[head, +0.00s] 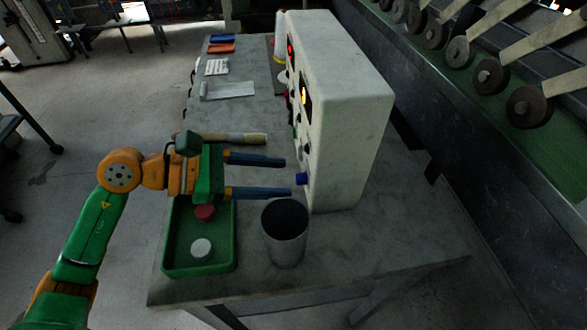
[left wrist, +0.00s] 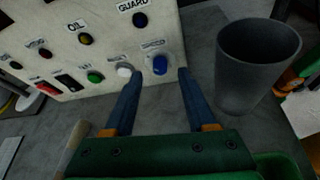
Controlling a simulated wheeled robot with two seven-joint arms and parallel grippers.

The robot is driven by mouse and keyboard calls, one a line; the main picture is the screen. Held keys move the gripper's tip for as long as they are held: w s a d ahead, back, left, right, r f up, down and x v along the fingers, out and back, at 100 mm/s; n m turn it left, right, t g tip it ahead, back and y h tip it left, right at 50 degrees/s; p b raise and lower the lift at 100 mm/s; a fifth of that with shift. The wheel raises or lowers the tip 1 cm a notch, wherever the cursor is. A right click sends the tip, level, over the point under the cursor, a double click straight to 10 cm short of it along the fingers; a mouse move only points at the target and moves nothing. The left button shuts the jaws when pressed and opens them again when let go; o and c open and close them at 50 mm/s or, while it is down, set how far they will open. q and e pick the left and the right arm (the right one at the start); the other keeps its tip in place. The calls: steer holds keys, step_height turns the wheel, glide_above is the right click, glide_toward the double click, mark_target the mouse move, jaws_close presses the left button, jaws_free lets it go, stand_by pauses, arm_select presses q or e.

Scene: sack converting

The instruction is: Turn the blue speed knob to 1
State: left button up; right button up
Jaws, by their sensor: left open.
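The blue speed knob (left wrist: 159,65) is on the front of the white control box (head: 345,110), under a label that seems to read SPEED. In the head view the blue knob (head: 302,179) sticks out low on the box's left-facing panel. My left gripper (head: 288,177) is open, with its blue fingers pointing at the panel. In the left wrist view the knob shows between the two fingertips (left wrist: 158,71), which look apart from it. The knob's pointer and scale are too small to read. My right gripper is not in view.
A dark grey cup (head: 285,240) stands close to the near finger. A green tray (head: 170,262) holds a red knob-like piece and a white one.

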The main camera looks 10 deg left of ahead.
mark_target(301, 179)
arm_select(q)
steer(key=x, duration=0.3)
steer(key=shift+r, duration=0.1)
steer(key=shift+s+a, duration=0.1)
jaws_close()
steer(key=n+g, duration=0.1)
steer(key=n+p, duration=0.1)
steer(key=shift+w+n+g, duration=0.25)
steer(key=shift+n+g, duration=0.05)
steer(key=shift+g, duration=0.1)
steer(key=n+g, duration=0.1)
steer(key=n+g+h, duration=0.1)
steer(key=n, duration=0.1)
steer(key=shift+w+a, duration=0.15)
steer(key=shift+w, duration=0.05)
steer(key=n+g, duration=0.1)
steer(key=n+g+h+b, duration=0.1)
steer(key=n, duration=0.1)
steer(key=shift+w+f+h, duration=0.15)
steer(key=shift+f+h, duration=0.1)
steer(key=shift+h, duration=0.05)
steer(key=n, duration=0.2)
steer(key=n+g+h+b, duration=0.1)
steer(key=n, duration=0.1)
steer(key=shift+w+f+h, duration=0.1)
steer(key=shift+f+h, duration=0.05)
steer(key=shift+h, duration=0.15)
